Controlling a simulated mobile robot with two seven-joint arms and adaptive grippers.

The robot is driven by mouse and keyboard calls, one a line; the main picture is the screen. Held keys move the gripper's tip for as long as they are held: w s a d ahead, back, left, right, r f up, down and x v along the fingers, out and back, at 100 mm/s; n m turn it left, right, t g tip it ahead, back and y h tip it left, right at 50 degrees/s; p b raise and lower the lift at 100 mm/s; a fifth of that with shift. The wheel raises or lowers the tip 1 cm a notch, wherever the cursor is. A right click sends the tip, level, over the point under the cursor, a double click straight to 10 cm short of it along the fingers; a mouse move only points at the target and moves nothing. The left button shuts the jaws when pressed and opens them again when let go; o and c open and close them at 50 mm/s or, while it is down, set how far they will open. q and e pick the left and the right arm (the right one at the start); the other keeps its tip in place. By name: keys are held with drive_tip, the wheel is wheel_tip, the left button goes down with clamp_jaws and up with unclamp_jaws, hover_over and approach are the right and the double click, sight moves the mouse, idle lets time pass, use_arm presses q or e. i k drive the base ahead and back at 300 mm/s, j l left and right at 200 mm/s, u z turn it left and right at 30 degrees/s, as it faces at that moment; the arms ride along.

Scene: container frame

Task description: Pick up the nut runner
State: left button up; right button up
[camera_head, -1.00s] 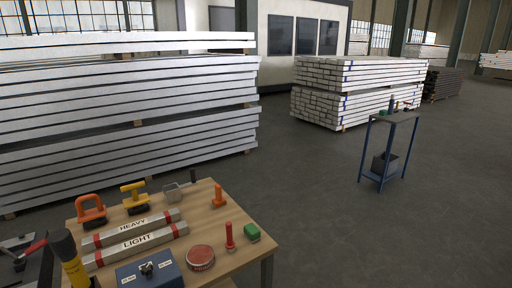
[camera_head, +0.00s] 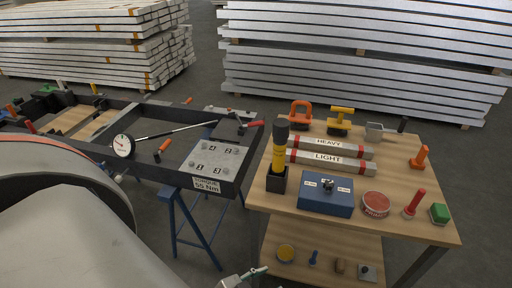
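A yellow and black cylindrical tool (camera_head: 279,150), which looks like the nut runner, stands upright in a black holder (camera_head: 277,181) at the left front of the wooden workbench (camera_head: 448,231). Its dark top points up, and its lower end is hidden in the holder.
Behind the tool lie bars marked HEAVY (camera_head: 329,146) and LIGHT (camera_head: 328,161). A blue box (camera_head: 325,194) and a red round tin (camera_head: 375,204) are to its right. The dark container frame (camera_head: 177,174) on blue trestles is to the left. Metal stacks stand behind.

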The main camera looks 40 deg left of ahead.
sight(281, 126)
drive_tip(key=u, duration=0.95)
